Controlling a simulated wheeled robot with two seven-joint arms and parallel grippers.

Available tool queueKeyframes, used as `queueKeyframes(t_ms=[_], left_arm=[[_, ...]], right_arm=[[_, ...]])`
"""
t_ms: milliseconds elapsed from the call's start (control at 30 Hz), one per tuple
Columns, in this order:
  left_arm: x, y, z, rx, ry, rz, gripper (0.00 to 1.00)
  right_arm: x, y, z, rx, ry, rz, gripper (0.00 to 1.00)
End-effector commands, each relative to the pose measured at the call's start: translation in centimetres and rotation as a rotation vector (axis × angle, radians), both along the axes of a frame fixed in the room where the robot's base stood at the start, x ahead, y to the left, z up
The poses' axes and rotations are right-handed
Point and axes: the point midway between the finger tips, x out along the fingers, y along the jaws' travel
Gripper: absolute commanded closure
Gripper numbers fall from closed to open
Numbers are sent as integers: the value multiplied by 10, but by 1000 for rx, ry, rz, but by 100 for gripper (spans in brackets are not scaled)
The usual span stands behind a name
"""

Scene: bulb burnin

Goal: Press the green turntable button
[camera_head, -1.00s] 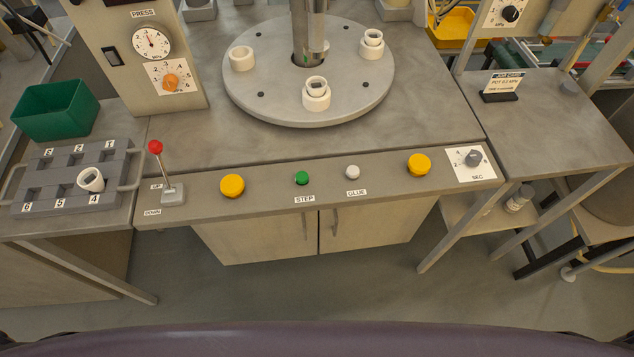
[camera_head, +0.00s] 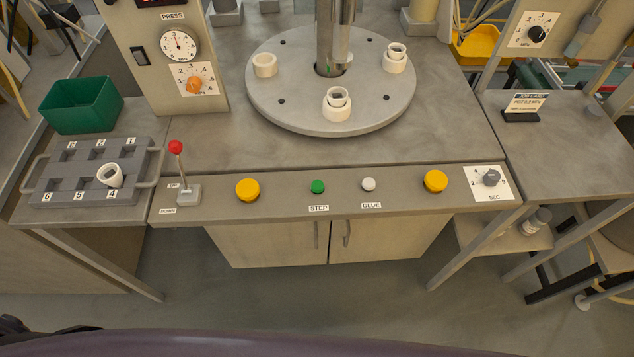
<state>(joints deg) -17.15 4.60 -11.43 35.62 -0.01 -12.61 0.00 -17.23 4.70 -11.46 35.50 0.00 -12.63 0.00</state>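The green button (camera_head: 317,187) sits on the front panel strip (camera_head: 400,202) above the STEP label (camera_head: 318,208). It lies between the left yellow button (camera_head: 247,190) and a small white button (camera_head: 368,184) labelled GLUE. The round grey turntable (camera_head: 290,108) stands behind it. White ring-shaped parts sit on the turntable; the front one (camera_head: 337,112) and the right one (camera_head: 395,66) have a smaller piece inside, and the left one (camera_head: 264,65) looks empty. Neither gripper shows. A dark part at the lower left edge may be my own arm.
A red-knobbed lever (camera_head: 176,148) stands at the panel's left end, a dial (camera_head: 489,179) at its right. A numbered grey tray (camera_head: 75,190) with a white part (camera_head: 109,175) and a green bin (camera_head: 84,106) are at left. Space in front of the panel is clear.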

Motion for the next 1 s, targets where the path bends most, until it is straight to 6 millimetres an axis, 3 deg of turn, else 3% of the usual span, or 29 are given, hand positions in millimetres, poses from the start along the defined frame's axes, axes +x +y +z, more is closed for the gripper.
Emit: queueKeyframes(t_ms=[167, 1000], left_arm=[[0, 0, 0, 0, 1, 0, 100], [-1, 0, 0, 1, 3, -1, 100]], right_arm=[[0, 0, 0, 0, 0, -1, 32], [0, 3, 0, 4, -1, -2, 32]])
